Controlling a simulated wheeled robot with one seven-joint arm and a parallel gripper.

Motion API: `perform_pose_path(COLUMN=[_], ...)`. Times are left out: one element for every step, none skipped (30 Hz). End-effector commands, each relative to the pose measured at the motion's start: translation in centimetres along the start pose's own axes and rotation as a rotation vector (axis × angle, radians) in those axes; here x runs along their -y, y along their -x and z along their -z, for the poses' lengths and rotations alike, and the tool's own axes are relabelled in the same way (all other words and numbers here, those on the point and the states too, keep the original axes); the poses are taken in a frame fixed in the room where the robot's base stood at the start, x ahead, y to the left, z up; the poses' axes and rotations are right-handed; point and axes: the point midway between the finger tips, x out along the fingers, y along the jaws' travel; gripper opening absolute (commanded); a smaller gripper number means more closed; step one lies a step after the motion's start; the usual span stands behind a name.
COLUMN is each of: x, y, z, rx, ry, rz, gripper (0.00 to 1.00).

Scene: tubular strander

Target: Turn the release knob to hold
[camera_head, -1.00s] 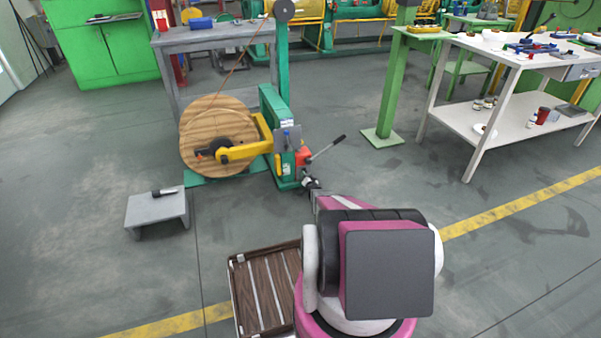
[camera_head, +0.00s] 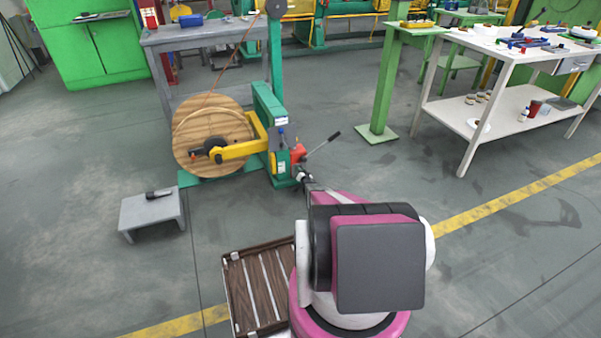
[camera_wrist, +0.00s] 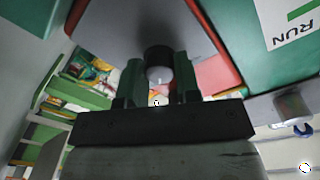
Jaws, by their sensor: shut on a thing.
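In the wrist view, a round dark knob (camera_wrist: 158,58) with a pale end sits between the two green fingers of my gripper (camera_wrist: 158,80). The fingers are shut on it from both sides. A white label reading RUN (camera_wrist: 292,28) appears tilted on a green panel to its right; no hold mark can be made out. In the head view, my gripper (camera_head: 305,181) reaches the green stand (camera_head: 281,165) beside the wooden reel, just below a red block (camera_head: 298,152). The knob is too small and covered to make out there.
The wooden reel (camera_head: 215,110) and a low grey stool (camera_head: 150,212) are to the left. A white workbench (camera_head: 480,118) stands right. Open floor lies between.

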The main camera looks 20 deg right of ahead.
Motion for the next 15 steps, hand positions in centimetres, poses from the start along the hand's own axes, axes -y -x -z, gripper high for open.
perform_pose_path(x=[-0.03, -0.04, -0.04, -0.04, -0.05, -0.06, -0.06, -0.07, -0.08, -0.08, -0.09, -0.1, -0.11, -0.12, -0.13], y=[0.01, 0.01, 0.01, 0.01, 0.01, 0.01, 0.01, 0.01, 0.01, 0.01, 0.01, 0.01, 0.01, 0.02, 0.02], z=[-0.02, -0.03, -0.04, -0.04, -0.04, -0.04, -0.04, -0.05, -0.05, -0.05, -0.05, -0.06, -0.06, -0.06, -0.06], rx=[0.0, -0.001, -0.002, -0.002, -0.003, -0.004, -0.005, -0.006, -0.007, -0.008, -0.009, -0.011, -0.012, -0.013, -0.014], ry=[0.013, 0.026, 0.044, 0.06, 0.077, 0.104, 0.125, 0.147, 0.18, 0.205, 0.233, 0.269, 0.297, 0.326, 0.364], rz=[0.0, 0.0, 0.0, 0.001, 0.001, 0.002, 0.003, 0.003, 0.004, 0.005, 0.006, 0.007, 0.007, 0.008, 0.009], gripper=[0.07, 0.07, 0.07, 0.07, 0.07, 0.07, 0.07, 0.07, 0.07, 0.07, 0.07, 0.07, 0.07, 0.07, 0.07])
